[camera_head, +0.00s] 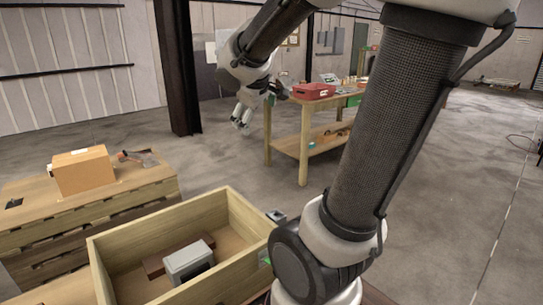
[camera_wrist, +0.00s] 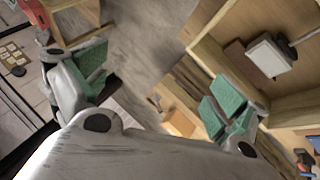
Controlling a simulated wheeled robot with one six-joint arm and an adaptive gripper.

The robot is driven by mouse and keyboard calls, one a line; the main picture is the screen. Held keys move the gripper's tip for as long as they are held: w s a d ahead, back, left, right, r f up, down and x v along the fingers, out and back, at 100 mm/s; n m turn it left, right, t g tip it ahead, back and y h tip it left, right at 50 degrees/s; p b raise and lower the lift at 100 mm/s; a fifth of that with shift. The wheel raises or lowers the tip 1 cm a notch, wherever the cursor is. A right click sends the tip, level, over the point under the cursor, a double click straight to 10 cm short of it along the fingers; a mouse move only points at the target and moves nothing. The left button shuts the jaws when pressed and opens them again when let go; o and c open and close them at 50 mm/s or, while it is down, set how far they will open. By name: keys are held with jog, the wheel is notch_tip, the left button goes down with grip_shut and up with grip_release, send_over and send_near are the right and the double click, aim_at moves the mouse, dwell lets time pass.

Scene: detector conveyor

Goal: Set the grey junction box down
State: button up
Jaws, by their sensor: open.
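The grey junction box (camera_head: 190,264) sits inside an open wooden crate (camera_head: 104,270) in the front of the head view, against a dark brown block (camera_head: 155,266). The box also shows in the wrist view (camera_wrist: 272,57), at the upper right. My gripper (camera_head: 242,122) is raised behind and above the crate, apart from the box. In the wrist view my gripper (camera_wrist: 152,95) has its two green-padded fingers spread wide, with nothing between them. The underside of the box is hidden.
A pallet stack (camera_head: 120,200) at the left carries a cardboard box (camera_head: 82,170) and a tool beside it. A wooden workbench (camera_head: 304,138) with a red box (camera_head: 313,91) stands farther back. A dark steel post (camera_head: 178,70) rises behind the pallets. Much of the concrete floor is clear.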

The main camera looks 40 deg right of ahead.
jog(key=s+a+f+m+g+y, duration=0.1)
jog(key=s+a, duration=0.3)
jog(key=s, duration=0.5)
jog(key=s+a+f+m+g+y, duration=0.1)
jog(key=s+a+f+m+y, duration=0.1)
jog(key=s, duration=0.7)
jog(key=a+y, duration=0.1)
jog(key=a, duration=0.1)
jog(key=shift+a+f, duration=0.3)
jog(key=shift+f, duration=0.1)
